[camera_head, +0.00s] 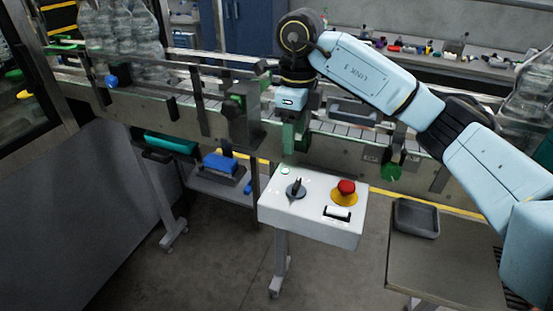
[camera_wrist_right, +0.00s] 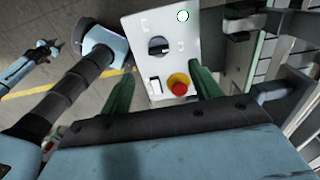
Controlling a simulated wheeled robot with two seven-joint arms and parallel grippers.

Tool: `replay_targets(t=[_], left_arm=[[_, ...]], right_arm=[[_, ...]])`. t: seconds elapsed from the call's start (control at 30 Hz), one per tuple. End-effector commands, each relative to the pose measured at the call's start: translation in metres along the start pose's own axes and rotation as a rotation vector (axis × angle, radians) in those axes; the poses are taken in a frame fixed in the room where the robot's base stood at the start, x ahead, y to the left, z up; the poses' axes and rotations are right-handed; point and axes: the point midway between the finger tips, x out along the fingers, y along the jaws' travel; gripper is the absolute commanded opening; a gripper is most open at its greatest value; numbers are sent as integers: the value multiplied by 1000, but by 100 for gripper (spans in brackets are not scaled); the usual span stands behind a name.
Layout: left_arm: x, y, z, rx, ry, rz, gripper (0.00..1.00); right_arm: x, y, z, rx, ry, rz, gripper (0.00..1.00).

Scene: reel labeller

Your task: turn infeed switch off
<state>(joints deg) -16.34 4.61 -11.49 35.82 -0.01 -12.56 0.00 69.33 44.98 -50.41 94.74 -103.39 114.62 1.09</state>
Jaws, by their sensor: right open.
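A white control box (camera_head: 312,213) on a stand has a black rotary knob (camera_head: 296,188), a black-and-white rocker switch (camera_head: 337,213), a red push button (camera_head: 346,187) on a yellow collar and a small green lamp (camera_head: 285,170). Labels are too small to read, so I cannot tell which control is the infeed switch. My right gripper (camera_head: 295,150) is open and empty above the box's back edge. In the right wrist view, its green fingers (camera_wrist_right: 160,72) frame the box, with the knob (camera_wrist_right: 158,46) beyond the tips. What looks like my left gripper (camera_wrist_right: 47,48) shows small there; its jaws are unclear.
A conveyor (camera_head: 340,148) with rails runs behind the box. A grey tray (camera_head: 415,217) lies on a side table (camera_head: 445,262) at the right. Wrapped bottles (camera_head: 122,35) stand at the back left. A blue bin (camera_head: 219,163) sits on a low shelf.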

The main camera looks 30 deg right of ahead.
Motion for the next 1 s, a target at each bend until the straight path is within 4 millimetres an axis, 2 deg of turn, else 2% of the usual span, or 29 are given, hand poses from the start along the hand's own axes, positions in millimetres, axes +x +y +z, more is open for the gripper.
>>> replay_targets(t=[0.03,0.1,0.17,0.33,0.4,0.43,0.53,0.7,0.77,1.0], left_arm=[[1,-3,-20,0,29,-4,36],[2,-7,-38,-1,57,-8,36],[4,-6,-36,-1,56,-8,36],[2,5,27,-1,-42,6,36],[-1,8,45,-1,-69,9,36],[-2,8,48,-1,-73,10,36],[-2,7,40,-1,-62,9,36],[-2,2,8,-1,-11,3,36],[-2,2,2,-1,0,2,36],[-3,2,4,-1,-5,2,36]], right_arm=[[0,-2,-2,4,7,-6,63],[5,-3,-3,6,12,-8,63],[12,-2,-3,5,12,-6,63],[42,-2,-4,5,14,-4,63],[58,-2,-4,4,14,-4,63],[64,-2,-4,5,13,-3,63],[85,-2,-4,4,12,-3,63],[113,-2,-4,4,10,-4,63],[120,-2,-4,4,10,-4,63],[132,-2,-4,3,8,-6,63]])
